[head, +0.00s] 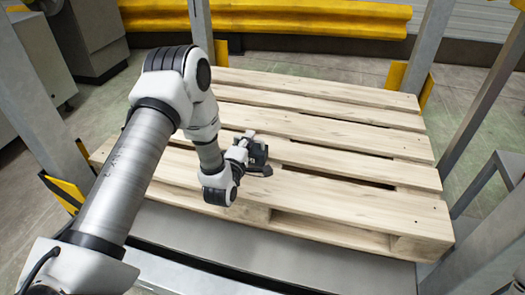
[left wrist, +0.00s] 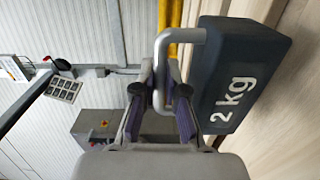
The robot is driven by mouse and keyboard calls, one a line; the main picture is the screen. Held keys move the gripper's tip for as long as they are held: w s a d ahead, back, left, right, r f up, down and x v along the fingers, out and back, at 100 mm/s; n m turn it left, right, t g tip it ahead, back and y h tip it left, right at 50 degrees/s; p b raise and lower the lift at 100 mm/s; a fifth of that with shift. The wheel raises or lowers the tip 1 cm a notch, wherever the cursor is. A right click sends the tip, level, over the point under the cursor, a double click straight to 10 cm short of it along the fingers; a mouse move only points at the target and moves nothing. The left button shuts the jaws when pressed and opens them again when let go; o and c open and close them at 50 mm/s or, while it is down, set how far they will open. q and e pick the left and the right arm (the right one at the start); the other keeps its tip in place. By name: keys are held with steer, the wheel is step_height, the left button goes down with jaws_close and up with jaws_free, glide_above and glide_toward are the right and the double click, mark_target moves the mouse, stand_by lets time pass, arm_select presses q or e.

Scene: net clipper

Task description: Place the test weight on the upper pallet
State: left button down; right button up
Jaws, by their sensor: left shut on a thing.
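My left gripper (head: 250,146) is over the wooden pallet (head: 330,183) in the head view, reached out from the left. In the left wrist view the left gripper (left wrist: 160,95) is shut on the metal handle of the test weight (left wrist: 240,75), a dark block marked 2 kg. The weight lies beside the pallet boards (left wrist: 295,120) in that view; I cannot tell if it touches them. In the head view the weight (head: 258,158) shows only as a small dark shape by the gripper, largely hidden. My right gripper is not in view.
Grey metal posts (head: 428,45) with yellow corner guards stand around the pallet. A yellow barrier (head: 280,18) runs behind it. A grey metal ledge (head: 290,250) lies along the front. The pallet boards around the gripper are otherwise bare.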

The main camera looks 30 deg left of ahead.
arm_select(q)
steer(key=shift+w+a+r, duration=0.1)
steer(key=shift+w+a, duration=0.1)
steer(key=shift+a, duration=0.3)
steer(key=shift+w+a, duration=0.2)
steer(key=shift+a, duration=0.25)
step_height(320, 180, down, 4)
steer(key=shift+d+r+b, duration=0.1)
steer(key=shift+r+b, duration=0.1)
steer(key=shift+b, duration=0.85)
steer(key=shift+r, duration=0.1)
steer(key=c, duration=1.7)
jaws_free()
steer(key=shift+s+f, duration=0.1)
steer(key=shift+f, duration=0.1)
steer(key=o, duration=0.5)
steer(key=shift+r, duration=0.1)
steer(key=p+v, duration=0.3)
steer(key=v, duration=0.8)
steer(key=shift+s, duration=0.15)
steer(key=shift+s+d, duration=0.1)
steer(key=shift+s, duration=0.25)
